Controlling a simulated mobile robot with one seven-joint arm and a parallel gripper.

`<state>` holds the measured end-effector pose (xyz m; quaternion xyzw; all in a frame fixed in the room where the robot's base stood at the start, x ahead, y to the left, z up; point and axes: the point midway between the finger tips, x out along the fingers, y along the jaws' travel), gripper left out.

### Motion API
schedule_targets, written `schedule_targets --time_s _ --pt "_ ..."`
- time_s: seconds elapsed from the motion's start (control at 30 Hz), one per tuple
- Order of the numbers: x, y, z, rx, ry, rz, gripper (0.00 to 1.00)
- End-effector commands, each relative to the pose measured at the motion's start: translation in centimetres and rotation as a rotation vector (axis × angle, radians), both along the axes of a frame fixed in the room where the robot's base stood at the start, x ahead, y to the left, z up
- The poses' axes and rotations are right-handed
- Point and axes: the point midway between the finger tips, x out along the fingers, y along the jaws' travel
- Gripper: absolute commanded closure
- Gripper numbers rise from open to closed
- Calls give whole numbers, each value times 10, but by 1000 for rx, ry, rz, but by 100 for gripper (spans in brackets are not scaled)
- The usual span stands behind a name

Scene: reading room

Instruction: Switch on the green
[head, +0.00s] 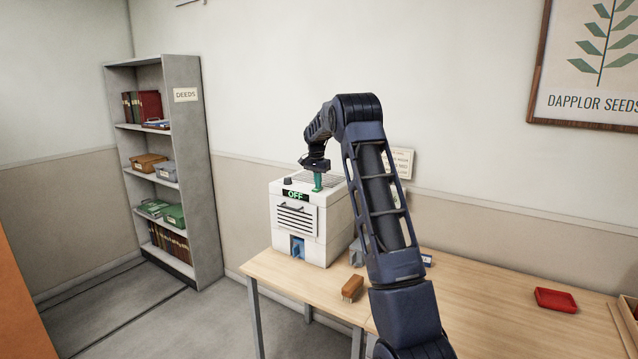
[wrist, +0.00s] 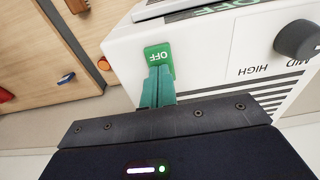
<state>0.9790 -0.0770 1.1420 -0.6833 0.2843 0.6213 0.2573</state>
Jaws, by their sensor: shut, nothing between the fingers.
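A white boxy machine (head: 333,235) stands at the left end of the wooden table, its front display (head: 295,194) reading OFF in green. In the wrist view, a green switch (wrist: 158,53) marked OFF sits on the machine's white top (wrist: 120,50). My gripper (head: 318,188) is over the top of the machine, pointing down. Its teal fingers (wrist: 157,72) are shut, with nothing between them, and their tips are right at the green switch, overlapping its edge in the wrist view. I cannot tell whether they touch it. In the head view my fingers hide the switch.
A dark knob (wrist: 297,40) with HIGH and MID labels is beside the switch. A brown brush (head: 352,288) lies on the table (head: 480,290) in front of the machine. A red tray (head: 556,300) is farther right. A grey shelf (head: 207,190) stands left.

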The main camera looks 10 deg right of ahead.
Motion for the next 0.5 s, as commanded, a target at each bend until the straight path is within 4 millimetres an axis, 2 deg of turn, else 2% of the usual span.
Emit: schedule_targets --time_s 0.1,0.5 --pt "-4 6 -1 2 5 3 100" --pt "-4 6 2 1 1 1 100"
